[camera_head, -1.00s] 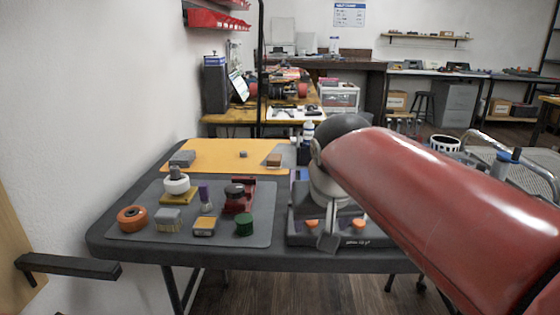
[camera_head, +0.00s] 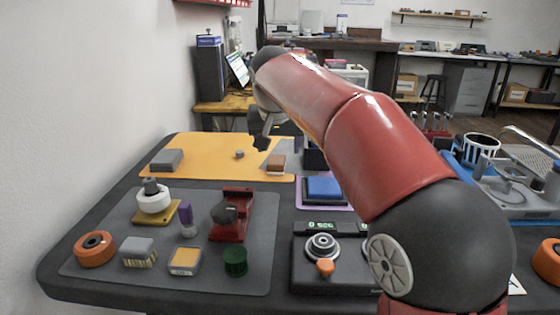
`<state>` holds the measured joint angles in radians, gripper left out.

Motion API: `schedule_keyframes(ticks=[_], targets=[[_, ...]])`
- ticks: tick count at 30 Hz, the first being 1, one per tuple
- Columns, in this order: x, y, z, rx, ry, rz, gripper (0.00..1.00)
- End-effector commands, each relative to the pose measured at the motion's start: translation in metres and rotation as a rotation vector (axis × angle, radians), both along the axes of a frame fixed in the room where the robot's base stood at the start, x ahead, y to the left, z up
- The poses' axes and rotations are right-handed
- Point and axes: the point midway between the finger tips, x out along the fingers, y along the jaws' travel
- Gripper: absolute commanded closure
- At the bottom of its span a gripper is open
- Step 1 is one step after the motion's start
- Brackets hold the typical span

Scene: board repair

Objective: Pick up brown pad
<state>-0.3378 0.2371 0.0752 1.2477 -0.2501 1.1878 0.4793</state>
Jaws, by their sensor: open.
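The brown pad (camera_head: 276,159) is a small block with a brown top, lying at the right end of the orange-yellow mat (camera_head: 205,150) at the back of the table. My gripper (camera_head: 262,143) is partly visible at the end of my red arm, pointing down. Its dark fingertip shows just above and behind the pad in the picture, with a visible gap. It is open and holds nothing that I can see. Much of the gripper is hidden behind or beside the arm.
A grey block (camera_head: 166,160) and a small grey cube (camera_head: 239,154) also lie on the yellow mat. The grey mat (camera_head: 110,245) in front holds several parts, including a red vise (camera_head: 232,215). A blue pad (camera_head: 325,187) and a scale (camera_head: 322,262) stand to the right.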

Motion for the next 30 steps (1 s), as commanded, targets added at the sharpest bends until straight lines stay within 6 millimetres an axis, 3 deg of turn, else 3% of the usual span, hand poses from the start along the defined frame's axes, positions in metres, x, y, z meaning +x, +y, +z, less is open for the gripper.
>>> schedule_keyframes(ticks=[15,22,30], targets=[[0.032,0.005,-0.054,-0.001,0.004,0.0,0.36],[0.034,0.005,-0.056,0.0,0.001,0.0,0.36],[0.034,0.005,-0.056,0.0,0.001,0.0,0.68]])
